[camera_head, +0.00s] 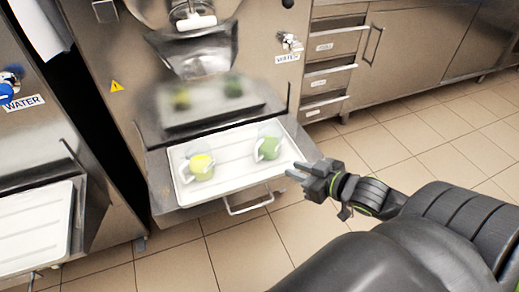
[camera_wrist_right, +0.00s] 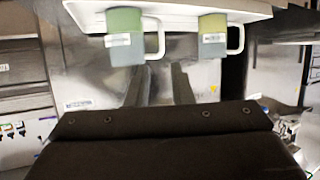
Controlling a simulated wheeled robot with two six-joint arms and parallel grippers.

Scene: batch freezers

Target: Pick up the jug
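Two clear jugs with white handles stand upright on the white tray (camera_head: 235,150) in front of the freezer. The jug with yellow contents (camera_head: 203,171) is on the left and the jug with green contents (camera_head: 269,149) is on the right. The right wrist view also shows the green jug (camera_wrist_right: 125,38) and the yellow jug (camera_wrist_right: 213,38) near its top edge. My right gripper (camera_head: 293,171) is at the tray's right edge, close to the green jug but apart from it. Its two fingers (camera_wrist_right: 158,85) are spread with nothing between them. My left gripper is out of view.
The freezer front (camera_head: 195,60) rises behind the tray, with a metal handle (camera_head: 248,205) below it. Another white tray (camera_head: 35,228) is at the far left. Drawers (camera_head: 328,78) stand at the back right. The tiled floor (camera_head: 250,250) looks clear.

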